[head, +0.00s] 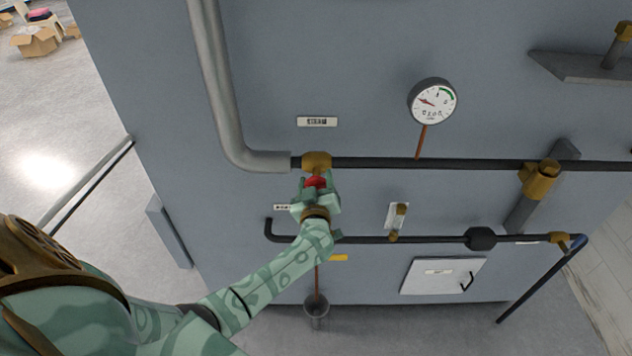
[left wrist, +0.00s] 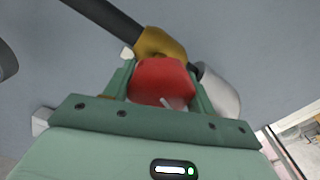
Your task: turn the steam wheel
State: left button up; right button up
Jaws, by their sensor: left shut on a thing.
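The steam wheel (head: 316,182) is a small red wheel in front of a brass valve body (head: 317,160) on the upper pipe. In the left wrist view the red wheel (left wrist: 161,82) sits between my fingers, with the brass valve (left wrist: 160,45) right behind it. My left gripper (head: 315,190) is shut on the wheel, one finger on each side. In the head view the gripper hides most of the wheel. My right gripper is in neither view.
A dark pipe (head: 460,163) runs right from the valve below a round gauge (head: 432,101). A thick grey pipe (head: 213,90) comes down from above. A lower pipe (head: 360,239) passes close to my left wrist. A small white door (head: 442,276) is at lower right.

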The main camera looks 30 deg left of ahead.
pick_arm(q)
jog(key=shift+n, duration=0.3)
jog(key=shift+f+n, duration=0.1)
jog(key=shift+n, duration=0.5)
jog(key=n, duration=0.3)
jog(key=shift+n, duration=0.3)
jog(key=n, duration=0.5)
jog(key=shift+s+f, duration=0.1)
jog(key=shift+f, duration=0.1)
jog(key=n+b, duration=0.1)
jog(key=n, duration=0.4)
jog(key=shift+f+b, duration=0.1)
jog(key=shift+b, duration=0.2)
jog(key=shift+n+b, duration=0.6)
jog(key=shift+n, duration=1.3)
